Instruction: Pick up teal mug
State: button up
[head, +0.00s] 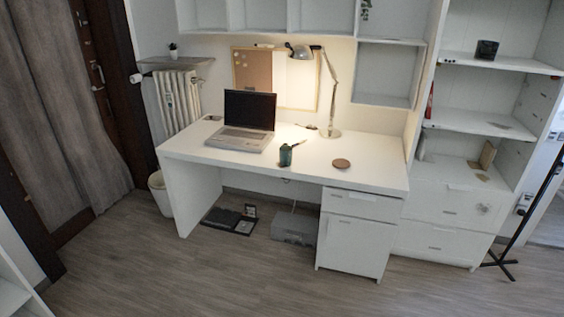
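A teal mug (285,156) stands on the white desk (370,174), near the middle of its front edge. Something thin, like a pen, sticks out of its top toward the upper right; it is too small to tell exactly. The mug is to the right of the laptop and to the left of a round brown disc. My gripper does not show in the head view.
An open laptop (246,125) stands left of the mug. The brown disc (341,164) lies to the right. A desk lamp (333,100) stands behind. Drawers (355,232) stand under the desk's right side. The wooden floor (200,280) in front is clear.

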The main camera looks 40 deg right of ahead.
aim_at(287, 158)
jog(key=z, duration=0.1)
jog(key=i, duration=0.95)
jog(key=u, duration=0.05)
